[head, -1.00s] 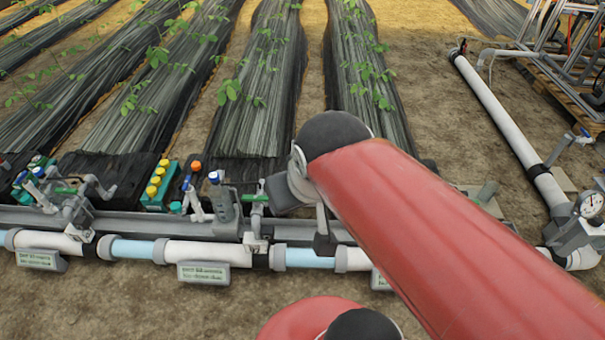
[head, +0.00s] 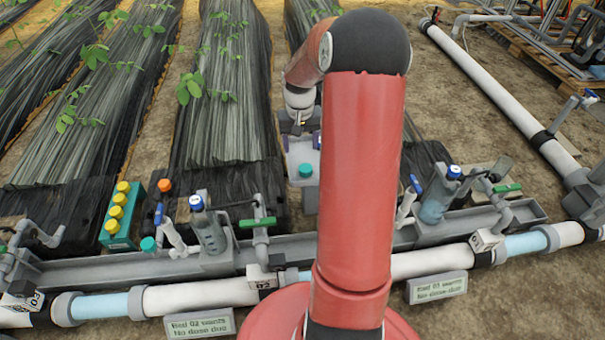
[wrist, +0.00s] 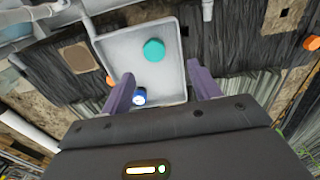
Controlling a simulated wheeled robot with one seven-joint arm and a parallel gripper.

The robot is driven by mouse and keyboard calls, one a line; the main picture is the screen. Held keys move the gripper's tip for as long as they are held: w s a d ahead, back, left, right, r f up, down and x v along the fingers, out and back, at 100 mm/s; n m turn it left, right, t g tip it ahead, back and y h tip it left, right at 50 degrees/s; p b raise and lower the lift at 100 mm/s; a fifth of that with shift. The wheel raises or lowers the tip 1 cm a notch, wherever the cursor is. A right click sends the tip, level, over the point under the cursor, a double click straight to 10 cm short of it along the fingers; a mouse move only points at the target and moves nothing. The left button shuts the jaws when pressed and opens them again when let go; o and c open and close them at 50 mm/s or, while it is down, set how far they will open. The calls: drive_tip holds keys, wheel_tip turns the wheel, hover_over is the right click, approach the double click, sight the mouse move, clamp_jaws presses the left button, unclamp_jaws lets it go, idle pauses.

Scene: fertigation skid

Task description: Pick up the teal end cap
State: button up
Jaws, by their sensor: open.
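A teal end cap (wrist: 154,50) lies in a pale grey tray (wrist: 117,47) in the wrist view, beyond my fingertips and apart from them. In the head view a teal cap (head: 305,171) shows at the near end of the tray (head: 299,153), just left of my arm. My gripper (wrist: 162,84) is open and empty, its two purple fingers spread over the tray's near part. In the head view my gripper (head: 302,141) is small and partly hidden by my arm. A second teal cap (head: 148,244) sits by the grey trough at the left.
A blue-and-white cap (wrist: 139,97) lies close to the left finger. A teal rack with yellow caps (head: 119,215), an orange cap (head: 165,185) and a blue-capped bottle (head: 207,225) stand left. The pipe (head: 200,294) and green-handled valves (head: 258,222) run along the front.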

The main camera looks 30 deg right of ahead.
hover_over(305, 168)
wheel_tip(305, 168, down, 5)
drive_tip(key=shift+a+r+b, duration=0.1)
drive_tip(key=shift+a+b, duration=0.05)
drive_tip(key=shift+b, duration=0.2)
drive_tip(key=f, duration=0.2)
drive_tip(key=f+b, duration=0.1)
drive_tip(key=f, duration=0.2)
drive_tip(key=shift+d+f, duration=0.2)
drive_tip(key=shift+f, duration=0.1)
drive_tip(key=shift+r, duration=0.1)
drive_tip(key=c, duration=1.1)
